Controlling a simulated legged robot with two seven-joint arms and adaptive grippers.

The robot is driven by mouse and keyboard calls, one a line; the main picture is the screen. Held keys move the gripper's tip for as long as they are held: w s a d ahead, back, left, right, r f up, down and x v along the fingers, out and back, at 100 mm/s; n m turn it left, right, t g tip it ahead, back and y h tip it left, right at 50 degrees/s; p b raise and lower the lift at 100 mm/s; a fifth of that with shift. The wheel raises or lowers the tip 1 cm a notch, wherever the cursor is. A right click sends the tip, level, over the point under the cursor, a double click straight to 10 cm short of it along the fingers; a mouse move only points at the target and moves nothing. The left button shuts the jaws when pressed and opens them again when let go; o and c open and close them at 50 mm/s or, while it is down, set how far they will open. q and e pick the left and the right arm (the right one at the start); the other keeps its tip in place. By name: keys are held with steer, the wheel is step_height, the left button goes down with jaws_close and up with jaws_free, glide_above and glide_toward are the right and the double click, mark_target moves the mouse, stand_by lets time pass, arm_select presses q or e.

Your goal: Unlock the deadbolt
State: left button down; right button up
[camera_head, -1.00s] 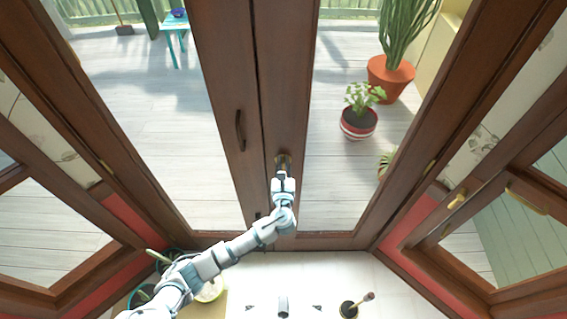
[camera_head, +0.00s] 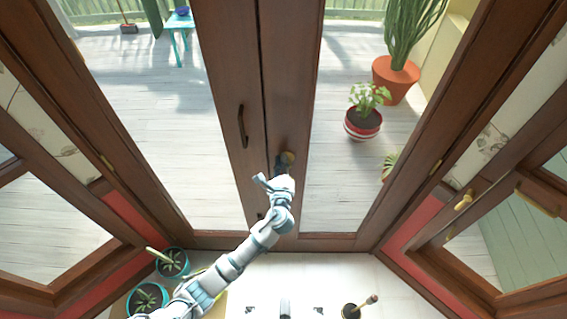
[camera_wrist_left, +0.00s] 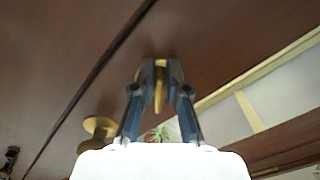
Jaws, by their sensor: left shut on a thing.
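The deadbolt (camera_head: 290,156) is a brass fitting on the brown double door (camera_head: 285,90), right of the seam between its two leaves. My left gripper (camera_head: 282,163) reaches up to it from below and partly covers it. In the left wrist view the two dark fingers (camera_wrist_left: 161,78) are shut on the brass thumb turn (camera_wrist_left: 159,97), which shows between them. A round brass knob (camera_wrist_left: 99,125) sits to the left in that view, apart from the fingers. My right gripper is not in view.
A dark curved handle (camera_head: 243,126) is on the left leaf. Potted succulents (camera_head: 148,298) stand on the floor at lower left, and a small pot (camera_head: 351,311) at lower right. Plants and a blue stool (camera_head: 180,28) stand on the deck beyond the glass.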

arm_select(q)
steer(key=n+b, duration=0.1)
steer(key=n, duration=0.2)
steer(key=f+n+b, duration=0.1)
steer(key=n+b, duration=0.1)
steer(key=n, duration=0.2)
steer(key=a+f+n+b, duration=0.1)
steer(key=n+b, duration=0.1)
steer(key=n, duration=0.1)
steer(key=shift+f, duration=0.1)
steer(key=shift+f+n, duration=0.15)
steer(key=shift+n, duration=0.25)
steer(key=c, duration=1.2)
jaws_free()
steer(key=shift+c, duration=0.2)
steer(key=shift+o, duration=0.3)
steer(key=s, duration=1.2)
steer(key=shift+w, duration=0.1)
